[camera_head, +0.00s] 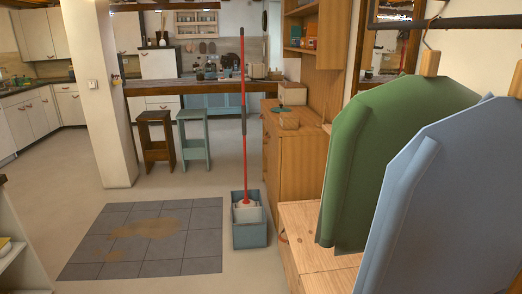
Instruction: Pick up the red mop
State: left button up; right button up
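The red mop (244,120) stands upright, its long thin red handle rising from a blue-grey bucket (250,236) on the floor. A white part at the mop's lower end shows at the bucket's top; the rest of the head is hidden inside. The bucket stands at the right edge of a grey tiled patch, some distance ahead of me. Neither of my grippers shows in the head view.
The tiled patch (189,246) has brown stains. A wooden cabinet (291,160) stands right of the mop. Green (392,150) and blue (455,200) garments hang close at right. Two stools (194,140) and a white pillar (107,110) stand farther back. Floor around the tiles is clear.

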aim_at(246, 202)
jog(key=i+j+z, duration=0.1)
jog(key=i+z, duration=0.15)
jog(key=z, duration=0.15)
jog(key=i+j+z, duration=0.2)
jog(key=z, duration=0.25)
jog(key=i+j+z, duration=0.1)
jog(key=i+j, duration=0.15)
jog(key=i+j+z, duration=0.1)
jog(key=j, duration=0.25)
jog(key=i+j, duration=0.35)
jog(key=i+j+z, duration=0.15)
jog(key=j, duration=0.2)
jog(key=i+j+z, duration=0.1)
jog(key=i+j, duration=0.15)
jog(key=i+j+z, duration=0.1)
jog(key=j, duration=0.4)
jog(key=i, duration=0.1)
